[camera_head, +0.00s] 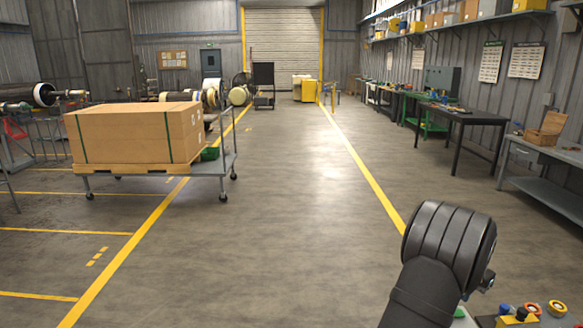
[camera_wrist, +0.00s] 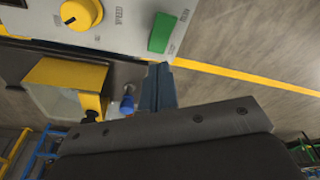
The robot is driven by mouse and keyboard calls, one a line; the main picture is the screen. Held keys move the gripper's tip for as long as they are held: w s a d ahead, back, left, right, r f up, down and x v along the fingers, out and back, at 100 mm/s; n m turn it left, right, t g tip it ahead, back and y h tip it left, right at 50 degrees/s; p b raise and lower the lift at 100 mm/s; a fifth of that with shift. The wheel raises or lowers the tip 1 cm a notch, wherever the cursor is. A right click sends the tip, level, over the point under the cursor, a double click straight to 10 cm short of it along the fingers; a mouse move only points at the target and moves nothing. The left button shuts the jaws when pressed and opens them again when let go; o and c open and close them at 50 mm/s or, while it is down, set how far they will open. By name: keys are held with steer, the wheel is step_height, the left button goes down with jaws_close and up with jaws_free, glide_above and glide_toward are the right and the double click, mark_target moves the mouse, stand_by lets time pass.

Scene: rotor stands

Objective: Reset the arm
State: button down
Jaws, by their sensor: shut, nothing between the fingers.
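My gripper (camera_wrist: 158,85) shows in the wrist view as narrow dark fingers closed together, with nothing between them. The fingertips are near the lower edge of a light grey control panel (camera_wrist: 125,30). I cannot tell how far apart they are in depth. In the head view my dark arm (camera_head: 445,250) rises at the lower right; its gripper end is hidden there.
The panel carries a yellow knob (camera_wrist: 82,13) and a green button (camera_wrist: 162,33). A yellow box (camera_wrist: 65,88) is left of the fingers. A cardboard box (camera_head: 135,135) rests on a cart (camera_head: 215,165) at left. The central floor is clear. Workbenches (camera_head: 462,118) line the right wall.

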steer(key=s+a+r+n, duration=0.1)
steer(key=s+a+r, duration=0.1)
steer(key=a+r, duration=0.5)
step_height(320, 180, up, 4)
steer(key=shift+s+a+f+t, duration=0.2)
steer(key=shift+s+a+t, duration=0.2)
steer(key=c, duration=2)
jaws_free()
steer(key=o, duration=2)
steer(key=s+d+r+m+t, duration=0.1)
steer(key=s+d+r+m, duration=0.2)
steer(key=d, duration=0.4)
steer(key=s+d+r+m+t, duration=0.1)
steer(key=s+d+r+m, duration=0.3)
steer(key=d+r, duration=0.3)
steer(key=shift+s+h, duration=0.3)
steer(key=shift+s, duration=0.45)
steer(key=x, duration=0.9)
steer(key=shift+w+d+f, duration=0.2)
steer(key=shift+f, duration=0.1)
steer(key=shift+r, duration=0.1)
